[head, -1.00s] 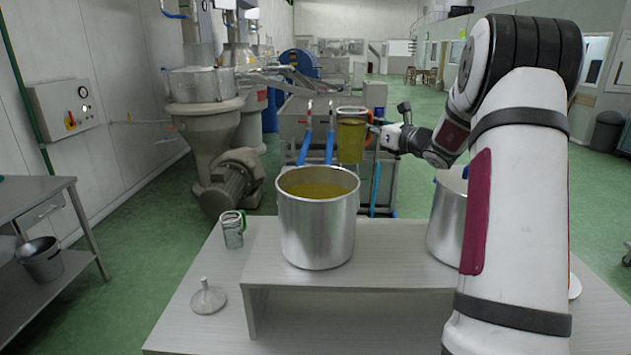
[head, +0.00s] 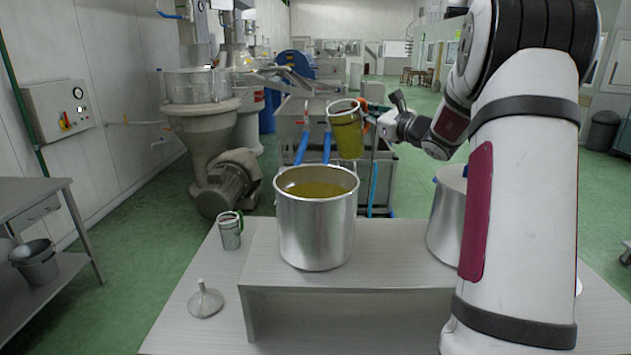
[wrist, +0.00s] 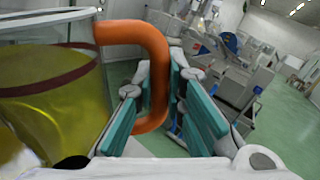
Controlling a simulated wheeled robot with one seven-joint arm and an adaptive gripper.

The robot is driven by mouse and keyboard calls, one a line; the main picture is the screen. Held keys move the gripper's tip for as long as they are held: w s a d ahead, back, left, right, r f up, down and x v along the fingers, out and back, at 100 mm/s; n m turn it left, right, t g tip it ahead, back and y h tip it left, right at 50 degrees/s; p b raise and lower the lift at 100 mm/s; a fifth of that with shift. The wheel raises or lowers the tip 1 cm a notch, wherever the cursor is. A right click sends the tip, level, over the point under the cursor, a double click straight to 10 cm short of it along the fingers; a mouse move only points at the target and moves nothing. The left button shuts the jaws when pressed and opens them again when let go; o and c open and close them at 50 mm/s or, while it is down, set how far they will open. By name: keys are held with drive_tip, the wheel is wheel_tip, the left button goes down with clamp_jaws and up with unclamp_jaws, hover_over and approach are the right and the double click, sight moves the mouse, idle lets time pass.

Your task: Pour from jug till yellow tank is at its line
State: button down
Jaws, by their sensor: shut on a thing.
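The clear jug (head: 347,133) holds yellow-green liquid and hangs above the back right of an open steel pot (head: 316,230). It is tilted with its top to the left; I see no stream leaving it. My gripper (head: 371,121) is shut on its orange handle, which also shows between the teal finger pads in the wrist view (wrist: 155,75). A dark red band rings the jug (wrist: 50,110) there. The pot stands on a raised grey shelf and holds yellow liquid below its rim. I cannot make out a fill line or a tank marked yellow.
A second steel pot (head: 445,220) stands at the right, partly hidden by my arm. Mill machinery (head: 210,140) stands behind.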

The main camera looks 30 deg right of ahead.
sight(355, 111)
drive_tip(key=shift+s+a+r+n+b, duration=0.15)
drive_tip(key=shift+a+n+b, duration=0.25)
drive_tip(key=shift+a+n, duration=0.5)
drive_tip(key=shift+r, duration=0.2)
drive_tip(key=shift+s+a+r+n, duration=0.1)
drive_tip(key=shift+a+r+n, duration=0.4)
drive_tip(key=shift+n, duration=0.3)
drive_tip(key=shift+a+r+n+t, duration=0.2)
drive_tip(key=shift+r+n+t, duration=0.05)
drive_tip(key=shift+n+t, duration=0.05)
drive_tip(key=shift+a+f+n+y+b, duration=0.1)
drive_tip(key=shift+f+n+y+b, duration=0.2)
drive_tip(key=shift+y, duration=0.1)
drive_tip(key=shift+s+a, duration=0.1)
drive_tip(key=shift+s, duration=0.1)
drive_tip(key=shift+w+f+n, duration=0.15)
drive_tip(key=shift+f+n, duration=0.05)
drive_tip(key=shift+n, duration=0.1)
drive_tip(key=shift+a+b, duration=0.1)
drive_tip(key=shift+b, duration=0.2)
drive_tip(key=shift+a+f+n, duration=0.1)
drive_tip(key=shift+f+n, duration=0.1)
drive_tip(key=shift+n, duration=0.1)
